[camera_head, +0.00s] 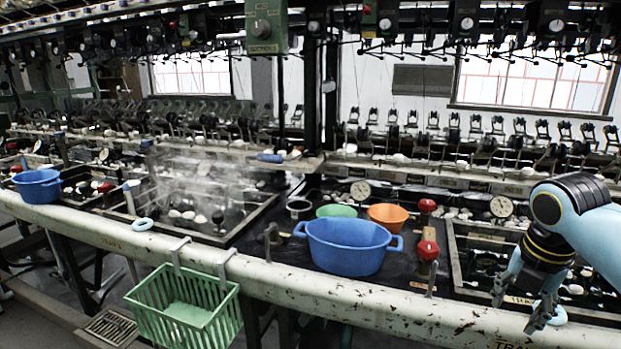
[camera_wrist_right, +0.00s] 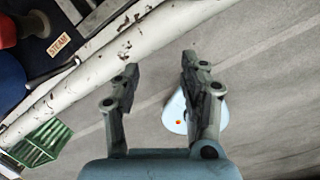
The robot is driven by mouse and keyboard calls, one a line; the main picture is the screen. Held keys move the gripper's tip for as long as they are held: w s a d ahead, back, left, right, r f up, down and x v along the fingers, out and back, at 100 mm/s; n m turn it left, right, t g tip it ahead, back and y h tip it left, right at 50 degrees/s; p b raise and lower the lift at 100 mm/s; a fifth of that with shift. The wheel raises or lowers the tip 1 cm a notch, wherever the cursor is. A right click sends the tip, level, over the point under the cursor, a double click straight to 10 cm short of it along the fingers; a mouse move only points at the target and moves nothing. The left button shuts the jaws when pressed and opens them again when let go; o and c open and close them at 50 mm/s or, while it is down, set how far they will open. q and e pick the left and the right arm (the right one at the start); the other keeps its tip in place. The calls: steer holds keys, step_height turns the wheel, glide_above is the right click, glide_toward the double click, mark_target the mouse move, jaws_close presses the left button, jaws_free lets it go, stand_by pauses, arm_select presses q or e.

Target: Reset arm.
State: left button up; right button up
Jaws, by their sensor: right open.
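My right gripper (camera_head: 518,304) is at the right of the head view, pointing down over the front rail. Its two fingers are apart with nothing between them. In the right wrist view the gripper (camera_wrist_right: 160,68) is also open and empty, with bare floor showing between and beyond the fingers. My right arm reaches in from the right edge. My left gripper is not in the head view.
A worn pale rail (camera_head: 330,300) runs along the front. A green basket (camera_head: 185,318) hangs on it. A blue tub (camera_head: 347,250), green bowl (camera_head: 337,211), orange bowl (camera_head: 388,216) and red-knobbed handle (camera_head: 428,250) stand behind. Another blue basin (camera_head: 38,187) sits far left.

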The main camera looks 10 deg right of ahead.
steer(key=s+a+f+m+g+b, duration=0.1)
steer(key=s+a+f+m, duration=0.1)
steer(key=s+f, duration=0.7)
steer(key=s+a+f+m+g+b, duration=0.1)
steer(key=s+f+m+g+b, duration=0.3)
steer(key=f, duration=0.9)
steer(key=s+a+f+m+t+p, duration=0.1)
steer(key=s+a+f, duration=0.1)
steer(key=s+f, duration=0.8)
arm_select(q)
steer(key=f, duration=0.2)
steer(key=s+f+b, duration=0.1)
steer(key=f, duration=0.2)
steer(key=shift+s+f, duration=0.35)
arm_select(e)
steer(key=s+a+f+m+t, duration=0.1)
steer(key=s+a+f+m, duration=0.1)
steer(key=s+f+m, duration=0.6)
steer(key=s+a+f+m+t, duration=0.1)
steer(key=s+a+f+m, duration=0.1)
steer(key=s+f+m, duration=0.5)
steer(key=s+m, duration=0.1)
steer(key=s, duration=0.3)
steer(key=shift+a+f+m+t+y, duration=0.3)
steer(key=shift+a+f+m, duration=0.05)
steer(key=shift+m, duration=0.05)
